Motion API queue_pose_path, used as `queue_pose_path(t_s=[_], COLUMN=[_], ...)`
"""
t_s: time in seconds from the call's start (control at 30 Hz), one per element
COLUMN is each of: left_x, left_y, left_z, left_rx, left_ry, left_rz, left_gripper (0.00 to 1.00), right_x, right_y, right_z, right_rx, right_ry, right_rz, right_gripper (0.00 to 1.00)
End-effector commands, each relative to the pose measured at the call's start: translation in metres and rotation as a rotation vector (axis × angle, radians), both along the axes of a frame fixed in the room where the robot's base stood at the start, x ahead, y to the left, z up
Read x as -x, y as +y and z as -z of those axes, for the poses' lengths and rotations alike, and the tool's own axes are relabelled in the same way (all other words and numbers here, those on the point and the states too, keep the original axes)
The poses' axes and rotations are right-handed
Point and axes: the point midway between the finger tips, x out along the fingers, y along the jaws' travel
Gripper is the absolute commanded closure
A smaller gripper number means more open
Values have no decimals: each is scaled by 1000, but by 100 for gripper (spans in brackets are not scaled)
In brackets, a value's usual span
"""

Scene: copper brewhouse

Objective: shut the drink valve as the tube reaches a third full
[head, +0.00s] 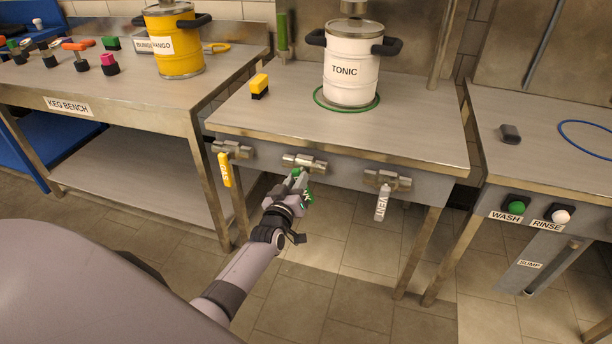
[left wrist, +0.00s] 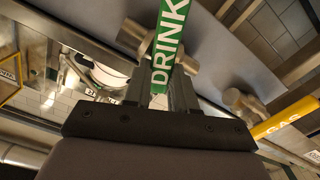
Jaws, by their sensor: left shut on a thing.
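The drink valve (head: 304,162) is the middle one of three valves on the front edge of the middle bench. Its green handle, lettered DRINK, shows in the left wrist view (left wrist: 170,35) between my fingers. My left gripper (head: 300,184) is shut on this handle, which points down from the valve in the head view and is largely hidden there by the gripper. An upright tube (head: 283,32) with green in it stands at the back left of the bench; I cannot read its level exactly. My right gripper is not in view.
The yellow gas handle (head: 225,169) hangs left of my gripper, the pale vent handle (head: 382,203) right. A white TONIC keg (head: 352,72) stands on the bench in a green ring. Wash (head: 515,205) and rinse (head: 560,215) buttons are at right.

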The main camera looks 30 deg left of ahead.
Motion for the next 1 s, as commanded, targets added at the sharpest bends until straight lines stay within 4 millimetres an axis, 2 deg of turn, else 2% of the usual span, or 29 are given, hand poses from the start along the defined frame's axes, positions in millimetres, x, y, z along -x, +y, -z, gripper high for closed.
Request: queue_pose_path(t_s=[0.03, 0.2, 0.23, 0.27, 0.6, 1.0], left_x=[0, 0, 0, 0, 3, 48], left_y=[-1, -1, -1, -1, -1, -12], left_z=[-2, -1, 1, 1, -1, -2], left_rx=[-73, -325, -315, -311, -305, -304], left_ry=[20, 79, 75, 75, 74, 76], left_rz=[0, 1, 0, 0, 0, 0], left_gripper=[100, 100, 65, 57, 57, 57], right_x=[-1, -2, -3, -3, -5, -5], right_y=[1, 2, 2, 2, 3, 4], right_z=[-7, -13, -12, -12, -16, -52], right_rx=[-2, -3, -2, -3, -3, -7], right_ry=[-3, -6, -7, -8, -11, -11], right_rz=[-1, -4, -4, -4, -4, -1], right_gripper=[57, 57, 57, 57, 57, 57])
